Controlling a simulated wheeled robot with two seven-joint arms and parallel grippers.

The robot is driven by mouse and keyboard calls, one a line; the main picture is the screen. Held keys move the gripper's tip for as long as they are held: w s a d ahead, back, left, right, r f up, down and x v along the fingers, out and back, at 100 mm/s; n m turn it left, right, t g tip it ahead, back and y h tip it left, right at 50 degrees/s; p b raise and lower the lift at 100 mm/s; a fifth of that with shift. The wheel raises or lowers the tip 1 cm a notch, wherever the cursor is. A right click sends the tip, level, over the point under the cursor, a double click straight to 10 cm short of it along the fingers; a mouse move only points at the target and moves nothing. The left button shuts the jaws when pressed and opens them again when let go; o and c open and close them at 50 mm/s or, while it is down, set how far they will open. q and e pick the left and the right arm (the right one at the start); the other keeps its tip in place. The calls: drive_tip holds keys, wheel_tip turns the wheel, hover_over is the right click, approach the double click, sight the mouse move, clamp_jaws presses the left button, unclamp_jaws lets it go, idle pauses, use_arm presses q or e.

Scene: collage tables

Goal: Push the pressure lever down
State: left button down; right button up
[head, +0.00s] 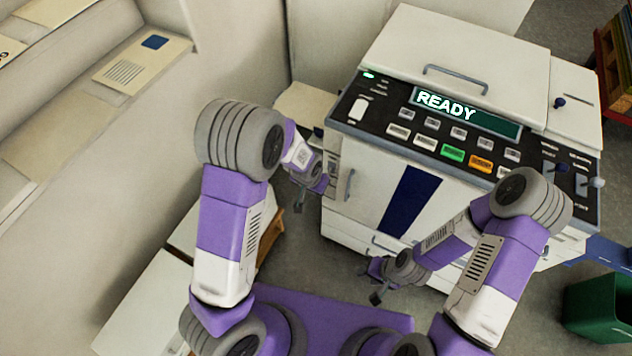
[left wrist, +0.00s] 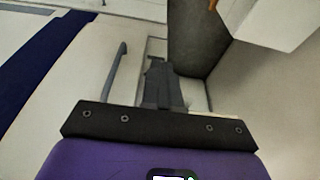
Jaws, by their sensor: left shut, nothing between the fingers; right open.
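A large white copier-like machine (head: 375,165) with a dark control panel stands ahead in the head view. At the panel's right end are two slots with levers, one with a dark knob (head: 562,167) and one with a grey knob (head: 597,182). Their labels are too small to read, so I cannot tell which is the pressure lever. My left gripper (head: 298,207) is shut and empty, low by the machine's left side; it also shows in the left wrist view (left wrist: 160,75). My right gripper (head: 376,298) is open and empty, low before the machine's front, well away from both levers.
The panel has a lit READY display (head: 465,112) and several buttons, including a green one (head: 453,154) and an orange one (head: 481,163). A green bin (head: 597,308) stands at the lower right. A pale wall and cabinets are on the left. Grey floor lies before the machine.

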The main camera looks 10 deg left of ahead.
use_arm(q)
drive_tip(key=shift+s+a+r+p, duration=0.15)
drive_tip(key=shift+s+r+p, duration=0.15)
drive_tip(key=shift+s+r, duration=0.3)
drive_tip(key=shift+s+a+r+p, duration=0.15)
drive_tip(key=shift+s+r+p, duration=0.15)
drive_tip(key=shift+s+r, duration=0.3)
drive_tip(key=shift+f, duration=0.2)
drive_tip(key=s+d+f+n+g+h, duration=0.1)
drive_tip(key=s+f+n, duration=0.2)
drive_tip(key=s+f, duration=0.3)
drive_tip(key=s+d+f+n+g+h, duration=0.1)
drive_tip(key=s+f+n+h, duration=0.1)
drive_tip(key=s+f, duration=0.4)
drive_tip(key=s, duration=0.5)
drive_tip(key=shift+n, duration=0.4)
